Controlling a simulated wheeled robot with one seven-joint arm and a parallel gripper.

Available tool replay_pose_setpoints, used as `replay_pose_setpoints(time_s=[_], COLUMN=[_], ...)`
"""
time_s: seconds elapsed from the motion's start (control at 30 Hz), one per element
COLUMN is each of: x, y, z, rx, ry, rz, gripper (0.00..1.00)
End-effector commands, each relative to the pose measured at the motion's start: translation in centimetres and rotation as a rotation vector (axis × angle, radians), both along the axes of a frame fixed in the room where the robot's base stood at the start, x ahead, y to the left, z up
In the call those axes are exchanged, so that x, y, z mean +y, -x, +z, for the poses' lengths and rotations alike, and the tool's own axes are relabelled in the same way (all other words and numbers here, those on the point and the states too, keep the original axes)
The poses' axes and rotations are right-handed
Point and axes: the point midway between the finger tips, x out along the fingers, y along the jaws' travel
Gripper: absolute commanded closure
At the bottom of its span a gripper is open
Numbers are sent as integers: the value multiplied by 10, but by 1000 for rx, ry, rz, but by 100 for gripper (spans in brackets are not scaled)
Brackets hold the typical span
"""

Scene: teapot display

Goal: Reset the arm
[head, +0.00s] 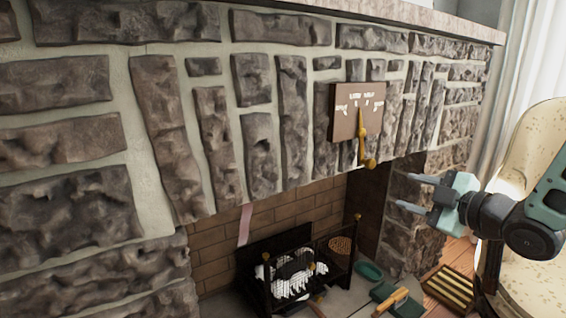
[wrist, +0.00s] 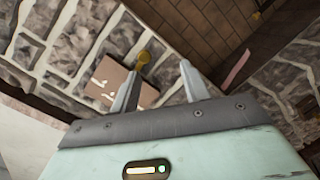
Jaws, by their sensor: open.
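My gripper (head: 414,193) is open and empty at the right of the head view, in front of the fireplace's right stone pillar. Its two fingers point left and stand apart. In the wrist view my gripper (wrist: 158,82) also shows with nothing between its fingers. My arm reaches in from the right edge of the head view. A brown plate (head: 345,124) with white lettering and a brass lever (head: 362,135) is on the stone wall, left of and above my gripper. In the wrist view the plate (wrist: 112,82) lies beyond the left finger, which partly covers it.
A stone fireplace (head: 60,200) fills the left and middle. Below are a black grate (head: 268,285) with white logs, a green bowl (head: 370,271) and a green box (head: 397,299). A patterned armchair (head: 540,150) stands close at the right, behind my arm.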

Motion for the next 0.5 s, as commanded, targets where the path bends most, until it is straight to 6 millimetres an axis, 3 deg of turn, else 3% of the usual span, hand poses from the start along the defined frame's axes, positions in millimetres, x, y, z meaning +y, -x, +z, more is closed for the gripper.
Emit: replay_pose_setpoints(time_s=[0.13, 0.27, 0.37, 0.5], x=[42, 74, 98, 127], y=[6, 30, 62, 122], z=[-22, -43, -57, -73], rx=[249, 488, 678, 936], ry=[-27, -51, -60, -52], rz=[-79, -166, -236, -338], gripper=[54, 54, 54, 54])
